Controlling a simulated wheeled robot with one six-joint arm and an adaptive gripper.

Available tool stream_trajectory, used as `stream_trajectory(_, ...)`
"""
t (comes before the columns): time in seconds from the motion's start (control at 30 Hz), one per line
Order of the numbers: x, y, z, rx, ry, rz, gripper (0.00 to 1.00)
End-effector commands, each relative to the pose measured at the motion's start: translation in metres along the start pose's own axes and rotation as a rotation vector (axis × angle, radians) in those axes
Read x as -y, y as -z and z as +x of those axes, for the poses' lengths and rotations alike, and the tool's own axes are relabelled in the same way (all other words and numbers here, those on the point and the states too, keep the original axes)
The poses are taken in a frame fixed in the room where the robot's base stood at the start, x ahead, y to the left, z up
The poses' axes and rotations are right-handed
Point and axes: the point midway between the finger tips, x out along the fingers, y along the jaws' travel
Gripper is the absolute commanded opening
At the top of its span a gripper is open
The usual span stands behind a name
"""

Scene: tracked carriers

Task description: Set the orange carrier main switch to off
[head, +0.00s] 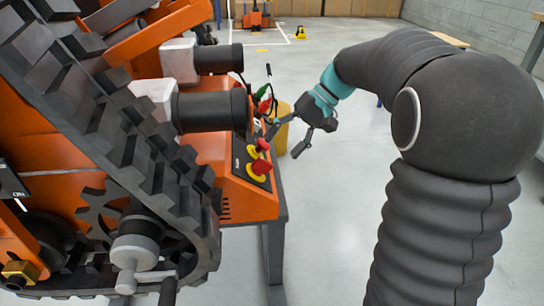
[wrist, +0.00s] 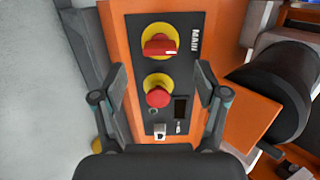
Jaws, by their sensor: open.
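The main switch (wrist: 160,46) is a red rotary handle on a yellow disc, beside the word MAIN on a dark panel (wrist: 180,70) of the orange carrier (wrist: 118,35). Its handle lies across the wrist picture, square to the label's line of text. In the head view the switch (head: 260,167) is on the carrier's near end. My gripper (wrist: 161,80) is open and empty. Its fingers are on both sides of the panel, with the main switch beyond the fingertips.
A red mushroom button (wrist: 158,96) on yellow lies between my fingers, with a small keyswitch (wrist: 160,130) below it. Black cylinders (head: 213,112) and the track (head: 130,130) crowd the left. Clear floor (head: 335,215) lies right of the carrier.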

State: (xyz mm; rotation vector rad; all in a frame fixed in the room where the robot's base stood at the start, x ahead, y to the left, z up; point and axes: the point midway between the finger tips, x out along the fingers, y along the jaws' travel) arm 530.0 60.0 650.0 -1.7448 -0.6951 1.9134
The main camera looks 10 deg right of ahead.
Motion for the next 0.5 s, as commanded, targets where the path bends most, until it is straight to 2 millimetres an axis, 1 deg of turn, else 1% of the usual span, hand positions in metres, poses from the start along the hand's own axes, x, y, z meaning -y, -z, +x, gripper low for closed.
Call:
stream_trajectory(0.03, -0.001, 0.001, -0.01, -0.003, -0.001, 0.0, 0.73)
stream_trajectory(0.2, 0.0, 0.001, -0.034, -0.001, 0.0, -0.001, 0.73)
stream_trajectory(0.33, 0.0, 0.0, -0.043, 0.0, 0.0, -0.001, 0.73)
stream_trajectory(0.5, 0.0, 0.0, -0.047, 0.001, 0.0, 0.0, 0.73)
